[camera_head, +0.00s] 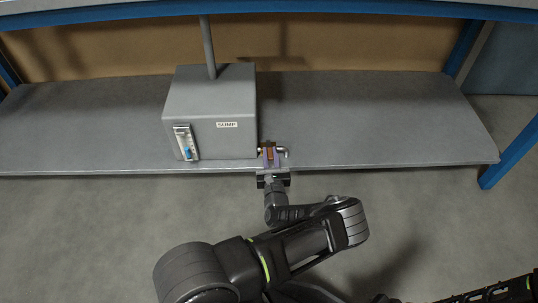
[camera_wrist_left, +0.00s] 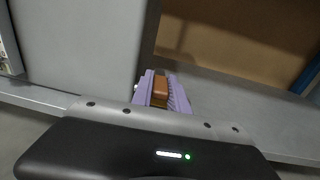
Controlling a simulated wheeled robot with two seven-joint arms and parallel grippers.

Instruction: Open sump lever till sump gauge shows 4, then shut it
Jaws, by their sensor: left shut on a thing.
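The grey sump box (camera_head: 210,112) with a "SUMP" label stands on the shelf. Its gauge (camera_head: 186,142) is a clear upright strip at the front left, with blue low in it; the number is too small to read. The orange-brown sump lever (camera_wrist_left: 160,88) is at the box's lower right, beside a metal spout (camera_head: 283,152). My left gripper (camera_head: 270,158) has its purple fingers shut on the lever, one on each side. The lever's exact angle is hard to tell. My right gripper is out of view.
The grey shelf (camera_head: 370,120) is bare to the right of the box. A grey pipe (camera_head: 208,45) rises from the box top. A blue post (camera_head: 510,152) stands at the right, and a blue beam (camera_head: 330,8) runs along the top.

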